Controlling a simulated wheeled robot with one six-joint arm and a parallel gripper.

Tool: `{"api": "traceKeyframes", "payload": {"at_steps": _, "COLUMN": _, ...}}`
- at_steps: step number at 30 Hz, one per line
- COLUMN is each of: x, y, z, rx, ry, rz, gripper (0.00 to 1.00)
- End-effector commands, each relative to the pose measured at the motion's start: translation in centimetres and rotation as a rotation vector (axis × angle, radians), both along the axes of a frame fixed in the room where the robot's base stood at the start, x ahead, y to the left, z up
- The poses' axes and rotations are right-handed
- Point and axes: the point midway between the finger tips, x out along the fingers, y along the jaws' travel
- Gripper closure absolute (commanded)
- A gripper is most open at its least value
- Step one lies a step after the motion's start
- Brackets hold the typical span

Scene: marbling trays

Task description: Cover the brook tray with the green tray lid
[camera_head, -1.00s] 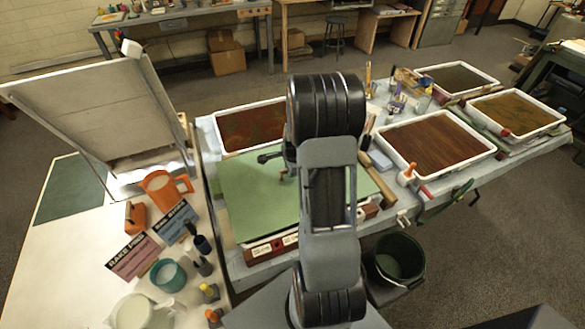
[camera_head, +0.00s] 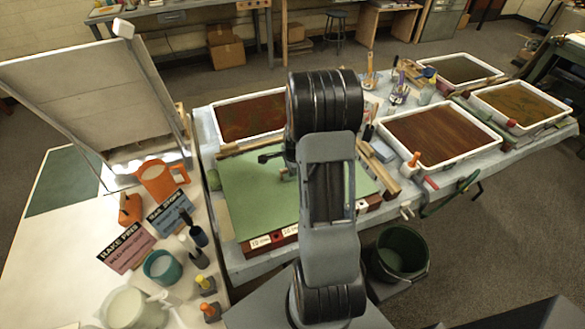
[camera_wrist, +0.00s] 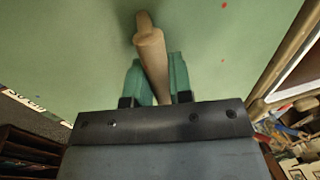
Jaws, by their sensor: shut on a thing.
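The green tray lid (camera_head: 245,200) is a flat pale green board at the front left of the workbench, above a reddish-brown box with white labels. My gripper (camera_wrist: 155,80) is shut on the lid's wooden handle (camera_wrist: 150,45), which stands up from the green surface in the wrist view. My arm hides part of the lid in the head view. Several white-rimmed trays stand on the bench: one behind the lid (camera_head: 218,108), one to its right (camera_head: 447,166), and others farther right. I cannot tell which is the brook tray or whether the lid rests on anything.
Wooden bars (camera_head: 378,168) run beside the lid. An orange-tipped bottle (camera_head: 414,162) stands near the right tray. A dark green bucket (camera_head: 400,258) is below the bench front. The left table holds an orange jug (camera_head: 163,180), signs and a large tilted panel (camera_head: 90,95).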

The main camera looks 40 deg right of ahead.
Motion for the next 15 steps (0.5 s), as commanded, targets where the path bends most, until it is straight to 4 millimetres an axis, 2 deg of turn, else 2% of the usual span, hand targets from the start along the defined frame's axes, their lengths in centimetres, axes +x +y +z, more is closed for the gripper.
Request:
{"api": "traceKeyframes", "payload": {"at_steps": 4, "x": 0.02, "y": -0.02, "z": 0.05, "rx": 0.000, "ry": -0.001, "rz": 0.000, "gripper": 1.00}}
{"api": "traceKeyframes", "payload": {"at_steps": 5, "x": 0.02, "y": -0.02, "z": 0.05, "rx": 0.000, "ry": -0.001, "rz": 0.000, "gripper": 0.77}}
{"api": "traceKeyframes", "payload": {"at_steps": 13, "x": 0.01, "y": 0.00, "z": 0.04, "rx": 0.000, "ry": -0.001, "rz": 0.000, "gripper": 0.51}}
{"api": "traceKeyframes", "payload": {"at_steps": 15, "x": 0.01, "y": 0.00, "z": 0.03, "rx": 0.000, "ry": 0.000, "rz": 0.000, "gripper": 0.50}}
